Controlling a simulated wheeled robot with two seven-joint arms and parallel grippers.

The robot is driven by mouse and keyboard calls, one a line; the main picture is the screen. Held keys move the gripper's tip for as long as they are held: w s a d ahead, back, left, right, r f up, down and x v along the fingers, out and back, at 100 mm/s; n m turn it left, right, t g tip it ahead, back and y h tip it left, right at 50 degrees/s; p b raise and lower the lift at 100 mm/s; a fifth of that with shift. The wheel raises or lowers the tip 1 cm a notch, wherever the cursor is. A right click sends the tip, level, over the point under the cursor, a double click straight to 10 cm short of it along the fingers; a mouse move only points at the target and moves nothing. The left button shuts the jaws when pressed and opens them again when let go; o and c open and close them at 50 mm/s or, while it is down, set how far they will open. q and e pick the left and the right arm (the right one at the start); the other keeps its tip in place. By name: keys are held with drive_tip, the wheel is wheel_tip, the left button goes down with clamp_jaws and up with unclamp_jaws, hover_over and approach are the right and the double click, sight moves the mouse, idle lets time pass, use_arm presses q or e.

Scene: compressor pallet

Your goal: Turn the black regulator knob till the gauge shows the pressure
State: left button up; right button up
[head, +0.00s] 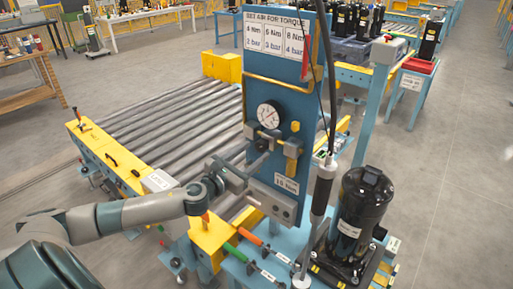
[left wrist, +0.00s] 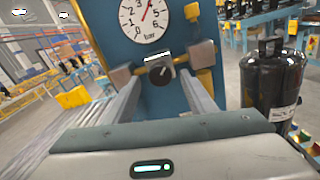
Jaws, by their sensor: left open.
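The blue panel (head: 284,82) carries a round white pressure gauge (head: 269,115). In the left wrist view the gauge (left wrist: 146,14) is cut off at the top; its needle points up and slightly right, near the 3 to 4 marks. The black regulator knob (left wrist: 158,74) sits below the gauge, with a pale pointer mark. My left gripper (head: 259,150) is open in front of the panel. In the left wrist view its fingers (left wrist: 161,68) stand on either side of the knob with gaps. In the head view the knob is mostly hidden by the fingers. My right gripper is out of view.
A sign (head: 276,38) above lists torques with bar values. A small Nm card (head: 286,183) is lower on the panel. A hanging tool (head: 322,185) and a black compressor (head: 360,212) stand right of the panel. A roller conveyor (head: 165,118) lies behind left.

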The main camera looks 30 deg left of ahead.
use_arm(q)
drive_tip(key=shift+w, duration=1.15)
drive_tip(key=c, duration=1)
drive_tip(key=shift+c, duration=0.2)
